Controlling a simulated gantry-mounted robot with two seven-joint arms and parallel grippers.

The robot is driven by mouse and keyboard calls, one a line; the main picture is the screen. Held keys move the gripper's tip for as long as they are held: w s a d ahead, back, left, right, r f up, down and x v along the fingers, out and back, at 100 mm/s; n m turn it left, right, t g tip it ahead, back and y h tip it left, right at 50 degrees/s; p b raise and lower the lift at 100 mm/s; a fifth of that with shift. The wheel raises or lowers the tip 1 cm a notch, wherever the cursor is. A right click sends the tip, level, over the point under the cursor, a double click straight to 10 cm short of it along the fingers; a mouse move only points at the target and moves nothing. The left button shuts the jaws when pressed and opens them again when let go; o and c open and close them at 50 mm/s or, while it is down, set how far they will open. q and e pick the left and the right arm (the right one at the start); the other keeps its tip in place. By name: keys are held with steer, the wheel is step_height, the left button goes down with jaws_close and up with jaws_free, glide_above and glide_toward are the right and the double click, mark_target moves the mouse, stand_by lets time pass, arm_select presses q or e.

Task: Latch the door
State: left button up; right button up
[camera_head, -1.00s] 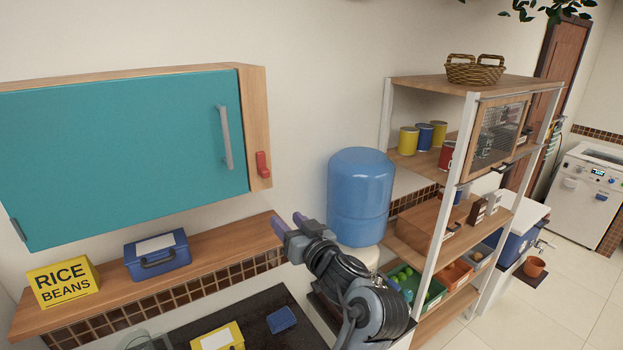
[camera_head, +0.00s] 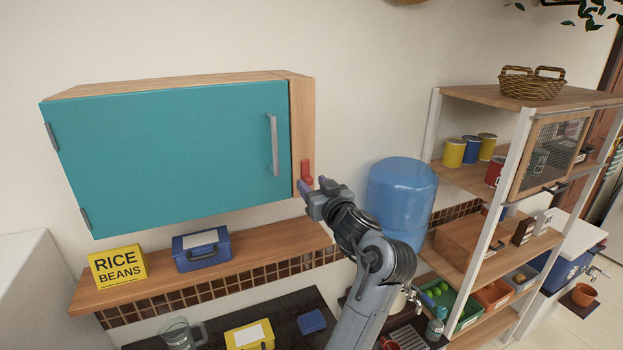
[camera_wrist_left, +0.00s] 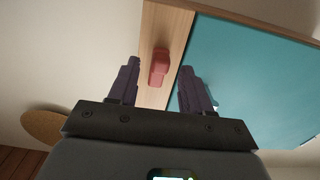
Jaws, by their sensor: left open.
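The teal cabinet door (camera_head: 180,155) lies closed against its wooden cabinet in the head view, with a grey vertical handle (camera_head: 272,145) near its right edge. A red latch (camera_head: 306,172) stands upright on the wooden strip right of the door. My left gripper (camera_head: 313,185) is open and empty, just below and in front of the latch. In the left wrist view, the latch (camera_wrist_left: 159,66) appears between the two dark fingers, with a visible gap on each side. The door (camera_wrist_left: 255,75) is behind and beside the right finger there. My right gripper is not in view.
The wall around the latch is clear.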

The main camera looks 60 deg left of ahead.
arm_select(q)
steer(key=shift+w+a, duration=0.15)
steer(key=shift+a, duration=0.7)
jaws_close()
